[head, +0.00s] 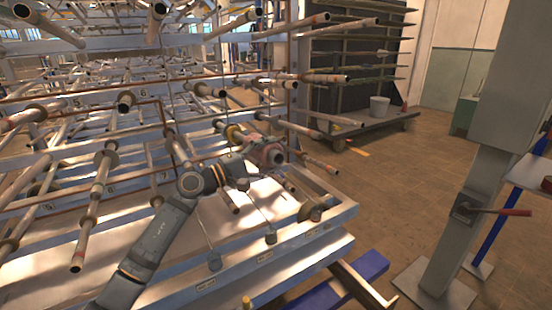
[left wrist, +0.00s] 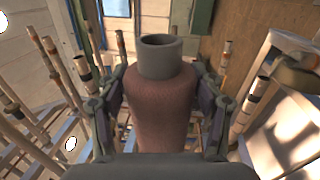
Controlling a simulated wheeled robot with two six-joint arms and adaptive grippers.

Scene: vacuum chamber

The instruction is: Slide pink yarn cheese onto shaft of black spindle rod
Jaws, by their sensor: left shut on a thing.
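The pink yarn cheese (head: 266,153) is a dusty pink cylinder with a grey tube at its end. My left gripper (head: 254,158) is shut around it among the rack's rods. In the left wrist view the cheese (left wrist: 160,105) sits between the two fingers of my left gripper (left wrist: 160,115), its grey tube pointing away. Several rods stick out of the rack, one of them a rod with a banded tip (head: 320,165) just right of the cheese. I cannot tell which is the black spindle rod. The cheese does not visibly sit on any rod. My right gripper is out of view.
A metal rack (head: 300,245) with rows of protruding rods fills the left and middle. A grey post (head: 475,200) with a red-handled lever stands at right. A grey bucket (head: 379,107) stands on a shelf behind. Open floor (head: 385,185) lies between rack and post.

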